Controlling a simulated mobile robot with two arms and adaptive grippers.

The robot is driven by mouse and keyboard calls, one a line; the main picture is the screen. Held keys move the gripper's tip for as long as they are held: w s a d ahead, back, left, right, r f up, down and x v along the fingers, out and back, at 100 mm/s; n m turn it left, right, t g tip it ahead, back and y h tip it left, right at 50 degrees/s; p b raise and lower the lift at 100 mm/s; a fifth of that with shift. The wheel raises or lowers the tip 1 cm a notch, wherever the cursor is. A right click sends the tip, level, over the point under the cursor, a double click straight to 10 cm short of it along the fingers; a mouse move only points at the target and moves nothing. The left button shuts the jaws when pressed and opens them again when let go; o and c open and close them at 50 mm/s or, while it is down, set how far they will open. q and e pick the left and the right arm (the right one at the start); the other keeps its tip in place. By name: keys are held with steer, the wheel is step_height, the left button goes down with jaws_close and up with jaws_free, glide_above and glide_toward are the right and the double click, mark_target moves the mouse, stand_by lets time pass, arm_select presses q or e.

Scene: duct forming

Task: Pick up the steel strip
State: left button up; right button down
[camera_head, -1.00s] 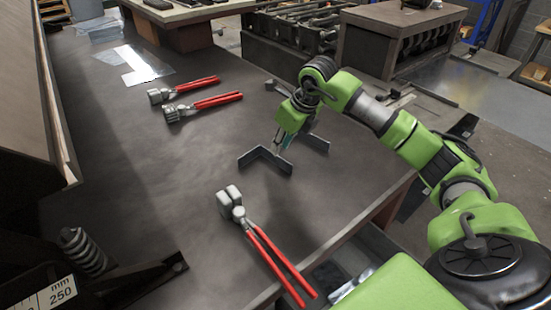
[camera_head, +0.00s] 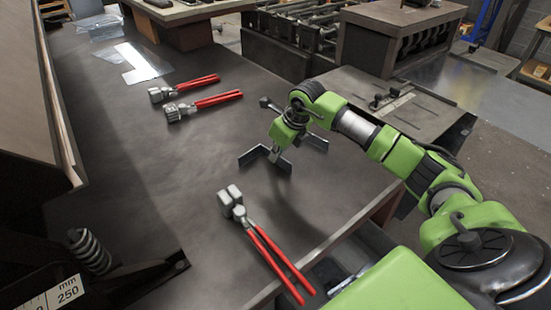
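A dark grey bent steel strip (camera_head: 251,157), shaped like an L or a V, stands on the bench top near its middle. My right gripper (camera_head: 276,154) points down at this strip, with its fingertips at or just beside the bend. The fingers are small and partly overlap the strip, so I cannot tell whether they are closed on it. My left gripper is not in view.
Two red-handled pliers (camera_head: 218,99) (camera_head: 205,82) lie at the back left. A third red-handled tool (camera_head: 270,250) lies near the front edge. Flat bright sheet pieces (camera_head: 140,62) lie at the far left. The dark bench top (camera_head: 170,190) is clear between them.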

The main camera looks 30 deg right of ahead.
mark_target(277, 164)
steer(key=shift+r, duration=0.2)
steer(key=shift+r, duration=0.25)
step_height(277, 164, up, 3)
steer(key=shift+s+d+f+b, duration=0.1)
steer(key=shift+s+f+b, duration=0.05)
steer(key=shift+b, duration=0.65)
steer(key=s+r+b, duration=0.2)
steer(key=s+r, duration=0.2)
steer(key=s, duration=0.3)
steer(key=s+d+r+b, duration=0.1)
steer(key=s+r+b, duration=0.1)
steer(key=s+r, duration=0.3)
steer(key=shift+s+r, duration=0.25)
steer(key=shift+s, duration=0.6)
